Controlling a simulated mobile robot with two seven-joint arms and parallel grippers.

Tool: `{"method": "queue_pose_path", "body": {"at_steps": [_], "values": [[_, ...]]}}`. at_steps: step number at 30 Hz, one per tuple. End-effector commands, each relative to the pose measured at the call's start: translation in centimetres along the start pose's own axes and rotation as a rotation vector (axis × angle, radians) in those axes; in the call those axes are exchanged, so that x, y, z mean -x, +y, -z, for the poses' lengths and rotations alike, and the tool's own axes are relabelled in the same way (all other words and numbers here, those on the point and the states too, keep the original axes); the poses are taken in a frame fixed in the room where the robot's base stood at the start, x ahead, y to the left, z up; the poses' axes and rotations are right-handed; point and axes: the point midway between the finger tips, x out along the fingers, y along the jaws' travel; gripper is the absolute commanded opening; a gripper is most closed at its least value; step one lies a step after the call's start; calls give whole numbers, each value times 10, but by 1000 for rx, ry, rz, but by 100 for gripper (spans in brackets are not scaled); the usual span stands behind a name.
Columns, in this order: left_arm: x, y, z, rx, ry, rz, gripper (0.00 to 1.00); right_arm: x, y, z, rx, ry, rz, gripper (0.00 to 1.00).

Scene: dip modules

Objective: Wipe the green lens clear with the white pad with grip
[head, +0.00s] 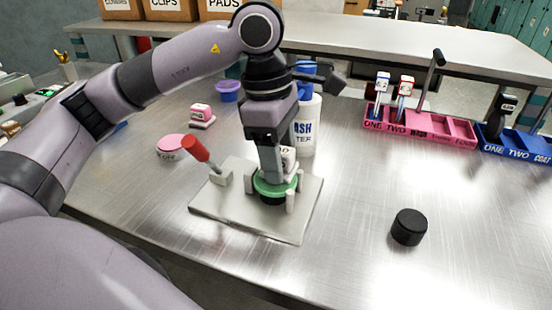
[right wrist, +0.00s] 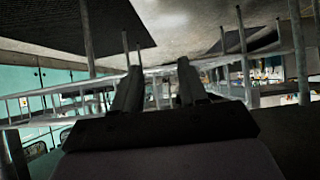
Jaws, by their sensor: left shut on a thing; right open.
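The green lens (head: 276,187) sits in a round dark seat on a pale square plate (head: 240,217) with small posts around it. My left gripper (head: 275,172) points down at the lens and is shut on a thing. A white labelled piece (head: 288,158), which looks like the white pad with grip, shows right behind the fingers. The arm hides most of it, so I cannot tell whether it touches the lens. The lens's upper face is largely hidden too. My right gripper (right wrist: 158,85) is open and empty in the right wrist view, facing the room away from the bench.
A red-handled clamp (head: 197,150) stands on the plate's left side. A white bottle (head: 308,125) stands close behind. A black cylinder (head: 409,227) is on the right. Pink (head: 425,127) and blue (head: 520,143) trays lie at the back right. The front right bench is mostly clear.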

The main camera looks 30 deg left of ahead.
Motion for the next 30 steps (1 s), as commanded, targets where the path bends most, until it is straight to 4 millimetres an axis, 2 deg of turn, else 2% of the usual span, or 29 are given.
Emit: {"method": "queue_pose_path", "body": {"at_steps": [13,30], "values": [[-1,3,3,0,-1,0,30,-3,0,-5,0,0,0,43],[-3,-20,3,-1,3,6,30,-6,0,-8,2,1,1,43]]}}
